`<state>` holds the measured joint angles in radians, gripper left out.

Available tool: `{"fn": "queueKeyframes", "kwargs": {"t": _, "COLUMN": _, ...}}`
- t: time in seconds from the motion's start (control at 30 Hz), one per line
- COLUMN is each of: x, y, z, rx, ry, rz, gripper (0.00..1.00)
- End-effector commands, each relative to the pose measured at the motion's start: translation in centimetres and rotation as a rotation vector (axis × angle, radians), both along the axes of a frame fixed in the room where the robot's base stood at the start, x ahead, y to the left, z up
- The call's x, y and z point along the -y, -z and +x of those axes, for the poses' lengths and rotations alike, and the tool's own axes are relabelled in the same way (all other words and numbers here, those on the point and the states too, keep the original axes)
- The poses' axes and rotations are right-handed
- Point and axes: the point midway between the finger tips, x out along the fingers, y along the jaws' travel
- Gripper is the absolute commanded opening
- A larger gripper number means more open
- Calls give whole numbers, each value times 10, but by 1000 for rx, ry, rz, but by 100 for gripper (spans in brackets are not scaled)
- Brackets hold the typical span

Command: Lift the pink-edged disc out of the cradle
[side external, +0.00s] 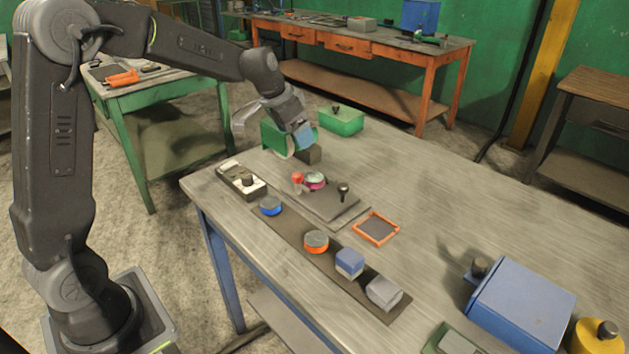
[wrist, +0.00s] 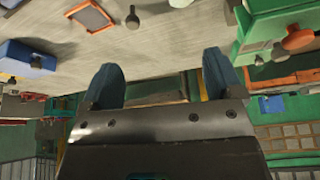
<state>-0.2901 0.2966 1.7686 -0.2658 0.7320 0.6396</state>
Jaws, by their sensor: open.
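The pink-edged disc (side external: 316,181) has a greyish top and sits on a dark flat plate (side external: 322,205), between a red knob and a black knob. The cradle's own shape around it is too small to make out. My gripper (side external: 303,137) is above the table, behind the disc and apart from it. In the wrist view its two blue fingers (wrist: 160,82) are spread with nothing between them held. The disc cannot be made out in the wrist view.
A dark block (side external: 308,155) stands just under my gripper, with a green bin (side external: 341,120) behind. A dark strip holds a blue-edged disc (side external: 270,205), an orange-edged disc (side external: 316,241) and blocks. An orange-framed tray (side external: 376,228) lies right; the table (side external: 440,190) beyond is clear.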

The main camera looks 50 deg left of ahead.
Motion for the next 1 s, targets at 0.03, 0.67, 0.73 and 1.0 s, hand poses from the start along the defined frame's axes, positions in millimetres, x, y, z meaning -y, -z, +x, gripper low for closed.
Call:
{"fn": "queueKeyframes", "kwargs": {"t": 0.03, "x": -12, "y": 14, "z": 12, "rx": -7, "ry": 2, "rz": -2, "gripper": 86}}
{"fn": "queueKeyframes", "kwargs": {"t": 0.67, "x": -33, "y": 107, "z": 64, "rx": -11, "ry": 25, "rz": -1, "gripper": 86}}
{"fn": "queueKeyframes", "kwargs": {"t": 0.73, "x": -32, "y": 116, "z": 68, "rx": -11, "ry": 26, "rz": -1, "gripper": 86}}
{"fn": "queueKeyframes", "kwargs": {"t": 1.0, "x": -30, "y": 134, "z": 74, "rx": -11, "ry": 25, "rz": -2, "gripper": 86}}
